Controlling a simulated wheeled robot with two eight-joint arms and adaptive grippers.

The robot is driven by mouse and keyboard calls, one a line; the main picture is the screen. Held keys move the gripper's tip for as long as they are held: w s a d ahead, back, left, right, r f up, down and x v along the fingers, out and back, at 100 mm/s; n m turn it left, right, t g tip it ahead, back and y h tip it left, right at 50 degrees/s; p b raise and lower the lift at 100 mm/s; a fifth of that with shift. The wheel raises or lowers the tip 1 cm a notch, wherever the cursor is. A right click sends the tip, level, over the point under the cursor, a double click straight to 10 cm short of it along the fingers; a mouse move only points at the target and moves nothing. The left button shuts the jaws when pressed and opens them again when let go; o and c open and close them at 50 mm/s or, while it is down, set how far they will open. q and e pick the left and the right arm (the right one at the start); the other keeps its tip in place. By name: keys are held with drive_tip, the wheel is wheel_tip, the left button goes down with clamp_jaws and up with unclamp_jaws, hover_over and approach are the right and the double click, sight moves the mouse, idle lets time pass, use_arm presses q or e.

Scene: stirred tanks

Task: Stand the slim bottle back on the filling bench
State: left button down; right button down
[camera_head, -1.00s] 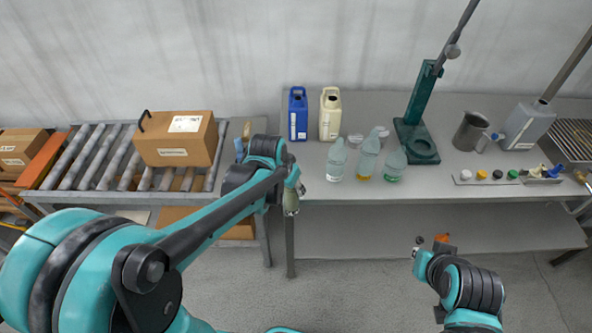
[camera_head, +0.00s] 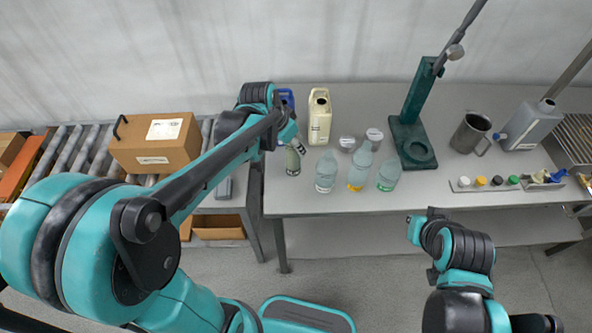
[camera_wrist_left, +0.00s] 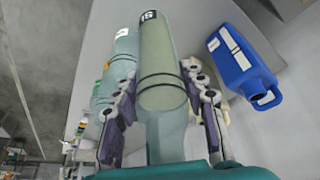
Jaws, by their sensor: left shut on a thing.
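The slim bottle (camera_head: 293,161) is pale green and roughly upright over the left end of the grey filling bench (camera_head: 300,204). I cannot tell whether its base touches the bench top. My left gripper (camera_head: 297,146) is shut on it from above. In the left wrist view the bottle (camera_wrist_left: 163,62), with dark rings and a black-and-white label, sits between the gripper's fingers (camera_wrist_left: 160,100). My right gripper (camera_head: 412,222) is in front of the bench, small and partly hidden by its arm, so its jaws are unclear.
Several clear bottles with coloured liquid, including a green one (camera_head: 388,174), stand just right. A cream jug (camera_head: 319,117) and a blue jug (camera_wrist_left: 240,62) stand behind. A green stand (camera_head: 412,140) and steel pitcher (camera_head: 470,132) are further right. A roller conveyor carries a carton (camera_head: 156,143) at left.

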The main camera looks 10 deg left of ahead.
sight(292, 164)
use_arm(q)
drive_tip(key=f, duration=0.1)
drive_tip(key=f+b, duration=0.1)
drive_tip(key=f, duration=0.2)
drive_tip(key=shift+s+f, duration=0.3)
drive_tip(key=shift+s, duration=0.05)
drive_tip(key=shift+w+f+b, duration=0.1)
drive_tip(key=shift+f+b, duration=0.6)
drive_tip(key=shift+f, duration=1.35)
drive_tip(key=c, duration=0.9)
unclamp_jaws()
drive_tip(key=shift+f, duration=0.15)
